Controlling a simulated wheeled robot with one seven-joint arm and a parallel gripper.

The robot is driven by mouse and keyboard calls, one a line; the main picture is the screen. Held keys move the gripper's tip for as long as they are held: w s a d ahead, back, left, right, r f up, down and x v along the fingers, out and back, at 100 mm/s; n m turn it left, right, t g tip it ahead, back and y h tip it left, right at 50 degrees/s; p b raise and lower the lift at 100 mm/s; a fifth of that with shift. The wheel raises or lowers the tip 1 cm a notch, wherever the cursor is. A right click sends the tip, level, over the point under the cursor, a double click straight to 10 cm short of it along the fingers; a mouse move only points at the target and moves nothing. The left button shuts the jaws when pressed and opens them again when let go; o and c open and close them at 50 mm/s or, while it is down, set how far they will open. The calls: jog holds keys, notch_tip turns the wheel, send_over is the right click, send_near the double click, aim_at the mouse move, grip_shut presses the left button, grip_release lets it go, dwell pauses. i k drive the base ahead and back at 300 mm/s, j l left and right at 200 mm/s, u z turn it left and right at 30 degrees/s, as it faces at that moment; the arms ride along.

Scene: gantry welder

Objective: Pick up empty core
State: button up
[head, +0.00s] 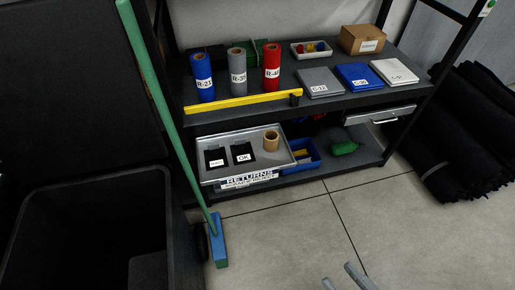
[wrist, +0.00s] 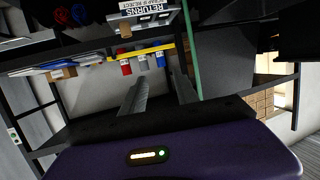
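The empty core (head: 271,140) is a short tan cardboard tube standing upright at the right end of the grey RETURNS tray (head: 285,168) on the lower shelf. In the wrist view, which is upside down, a small tan shape by the RETURNS tray (wrist: 142,15) looks like the core (wrist: 124,30). My gripper (head: 343,278) shows only as grey fingertips at the bottom edge of the head view, over the floor and well in front of the shelf. In the wrist view my gripper (wrist: 160,92) has its fingers apart with nothing between them.
A green-handled broom (head: 160,105) leans left of the shelf. A black bin (head: 95,225) stands at the left. Rolls, a yellow bar (head: 242,101) and flat packs fill the upper shelf. A blue bin (head: 300,160) sits beside the tray. The floor in front is clear.

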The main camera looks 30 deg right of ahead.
aim_at(271, 137)
jog(key=i+l+u, duration=0.15)
jog(key=u, duration=0.25)
jog(key=i+l+u, duration=0.55)
jog(key=u, duration=0.2)
